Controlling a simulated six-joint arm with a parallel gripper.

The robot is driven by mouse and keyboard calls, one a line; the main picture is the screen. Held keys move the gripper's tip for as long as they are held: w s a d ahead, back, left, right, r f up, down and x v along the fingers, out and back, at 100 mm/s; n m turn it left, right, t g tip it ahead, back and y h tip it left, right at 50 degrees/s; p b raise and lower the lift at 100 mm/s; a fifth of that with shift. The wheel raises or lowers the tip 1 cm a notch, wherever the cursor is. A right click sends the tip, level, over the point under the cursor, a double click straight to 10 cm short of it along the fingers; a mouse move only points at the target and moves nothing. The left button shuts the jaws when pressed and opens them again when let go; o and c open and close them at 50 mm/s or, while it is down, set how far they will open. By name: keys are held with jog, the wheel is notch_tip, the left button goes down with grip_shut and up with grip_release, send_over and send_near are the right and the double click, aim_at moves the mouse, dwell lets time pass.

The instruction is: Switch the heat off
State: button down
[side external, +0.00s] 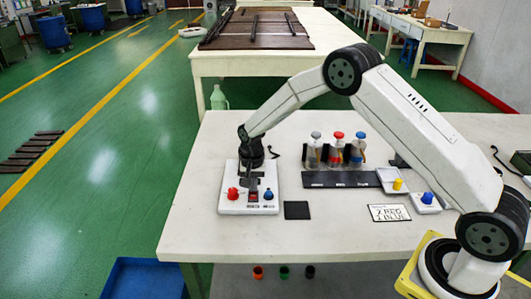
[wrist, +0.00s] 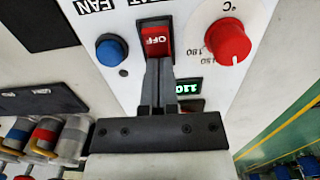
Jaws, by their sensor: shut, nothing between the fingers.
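The white control box (side external: 232,208) stands at the left of the table. In the wrist view its panel (wrist: 195,15) has a red rocker switch (wrist: 154,40) with OFF on its visible face, under a partly cut label. A blue FAN button (wrist: 112,50) is left of the switch and a red °C knob (wrist: 227,42) is right of it. My gripper (wrist: 158,62) is shut and empty, its fingertips at the lower edge of the switch. I cannot tell whether they press on it. The fingers partly hide a green display (wrist: 187,88).
Three capped bottles (side external: 336,150) stand in a rack right of the box. A dark square pad (side external: 296,210), small trays with a yellow (side external: 398,184) and a blue piece (side external: 427,198), and a written card (side external: 389,213) lie on the table (side external: 330,240). The front of the table is clear.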

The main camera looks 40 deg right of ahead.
jog(key=shift+s+a, duration=0.1)
jog(key=shift+a, duration=0.05)
jog(key=shift+s+a+r, duration=0.3)
jog(key=shift+s+a, duration=0.05)
jog(key=shift+s, duration=0.05)
dwell(0.4)
notch_tip(320, 180, up, 14)
jog(key=w+d, duration=0.1)
jog(key=w, duration=0.1)
jog(key=shift+d, duration=0.4)
jog(key=shift+s+f, duration=0.1)
dwell(0.3)
